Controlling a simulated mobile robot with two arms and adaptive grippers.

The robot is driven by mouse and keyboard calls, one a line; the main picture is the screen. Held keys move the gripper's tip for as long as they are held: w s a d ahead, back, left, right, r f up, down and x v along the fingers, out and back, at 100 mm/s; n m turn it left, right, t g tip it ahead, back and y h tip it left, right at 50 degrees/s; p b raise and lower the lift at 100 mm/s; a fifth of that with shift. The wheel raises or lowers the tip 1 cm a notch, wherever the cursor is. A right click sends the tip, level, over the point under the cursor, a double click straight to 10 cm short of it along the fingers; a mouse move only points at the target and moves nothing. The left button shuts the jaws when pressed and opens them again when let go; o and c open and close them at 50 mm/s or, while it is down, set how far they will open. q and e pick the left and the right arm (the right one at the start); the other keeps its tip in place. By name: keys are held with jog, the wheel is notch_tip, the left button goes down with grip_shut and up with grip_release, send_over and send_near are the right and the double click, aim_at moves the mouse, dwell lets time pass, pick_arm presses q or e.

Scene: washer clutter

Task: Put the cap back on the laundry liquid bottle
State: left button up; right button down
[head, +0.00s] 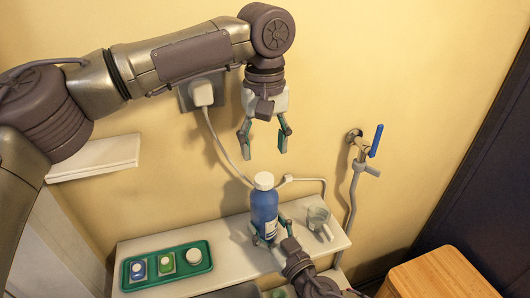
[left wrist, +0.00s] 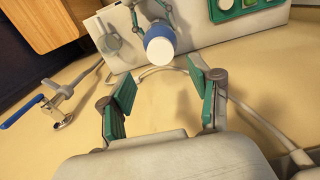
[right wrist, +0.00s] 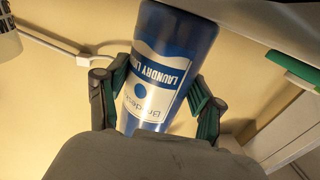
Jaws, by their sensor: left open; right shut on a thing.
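The blue laundry liquid bottle (head: 264,208) stands upright at the shelf. A white cap (head: 264,180) sits on its top; it also shows in the left wrist view (left wrist: 160,50). I cannot tell how firmly it is seated. My right gripper (head: 268,232) is shut around the bottle's body, one finger on each side. In the right wrist view the bottle's label (right wrist: 155,80) shows between the fingers. My left gripper (head: 264,143) is open and empty above the cap, apart from it, fingers pointing down.
A green tray (head: 160,279) with several small round-topped items lies on the white shelf (head: 226,238) at left. A clear cup (head: 318,215) stands to the right of the bottle. A tap with a blue lever (head: 376,140) and a plugged-in cable (head: 225,142) are on the wall.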

aim_at(264, 178)
dwell(0.4)
pick_arm(q)
jog(key=shift+f, duration=3.9)
grip_shut()
jog(key=m, duration=0.2)
jog(key=shift+m, duration=0.3)
jog(key=m, duration=0.4)
jog(key=shift+f+m, duration=0.1)
jog(key=shift+m, duration=0.3)
jog(key=m, duration=0.6)
